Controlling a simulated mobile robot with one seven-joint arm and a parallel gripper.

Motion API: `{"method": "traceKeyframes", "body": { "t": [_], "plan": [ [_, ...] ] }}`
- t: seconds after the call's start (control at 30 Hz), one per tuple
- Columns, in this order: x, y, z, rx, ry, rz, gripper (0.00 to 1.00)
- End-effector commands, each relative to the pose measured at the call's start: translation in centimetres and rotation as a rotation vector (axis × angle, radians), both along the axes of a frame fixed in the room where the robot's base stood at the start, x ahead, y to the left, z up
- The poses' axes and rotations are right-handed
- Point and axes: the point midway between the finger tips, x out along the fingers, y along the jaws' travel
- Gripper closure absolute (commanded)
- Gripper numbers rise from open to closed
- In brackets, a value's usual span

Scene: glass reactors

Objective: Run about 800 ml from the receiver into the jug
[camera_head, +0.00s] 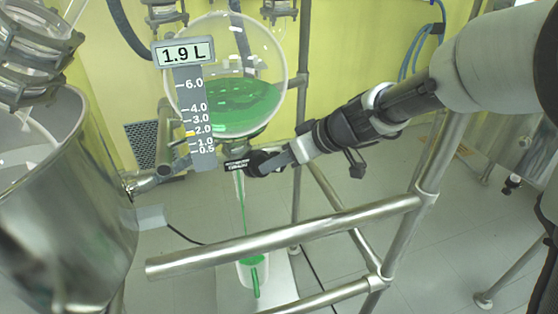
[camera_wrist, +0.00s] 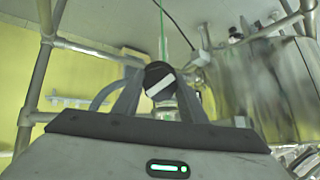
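The receiver (camera_head: 232,55) is a round glass vessel with green liquid in its lower part. Its level plate (camera_head: 195,118) carries a display reading 1.9 L. A thin green stream (camera_head: 243,205) runs from the outlet below it into the jug (camera_head: 252,272), which stands on a pale plate and holds some green liquid; its level cannot be read. My gripper (camera_head: 278,160) is at the black valve knob (camera_head: 260,163) under the receiver. In the wrist view the fingers close on both sides of the knob (camera_wrist: 158,78), which has a white stripe. The stream also shows there behind it.
A steel frame rail (camera_head: 285,238) crosses in front, between me and the jug. A large steel vessel (camera_head: 65,215) stands at the left. Open grey floor (camera_head: 440,230) lies at the right.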

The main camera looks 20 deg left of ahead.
Motion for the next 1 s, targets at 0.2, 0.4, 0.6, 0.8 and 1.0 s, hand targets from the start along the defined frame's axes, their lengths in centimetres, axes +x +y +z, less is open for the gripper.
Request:
{"method": "traceKeyframes", "body": {
  "t": [0.2, 0.4, 0.6, 0.8, 1.0],
  "plan": [
    [0.02, -0.03, -0.03, 0.002, 0.009, -0.005, 0.84],
    [0.09, -0.08, -0.13, 0.017, 0.065, -0.04, 0.84],
    [0.12, -0.09, -0.25, 0.047, 0.182, -0.11, 0.84],
    [0.17, -0.14, -0.24, 0.088, 0.336, -0.203, 0.84],
    [0.14, -0.13, -0.23, 0.127, 0.487, -0.291, 0.84]
  ]
}}
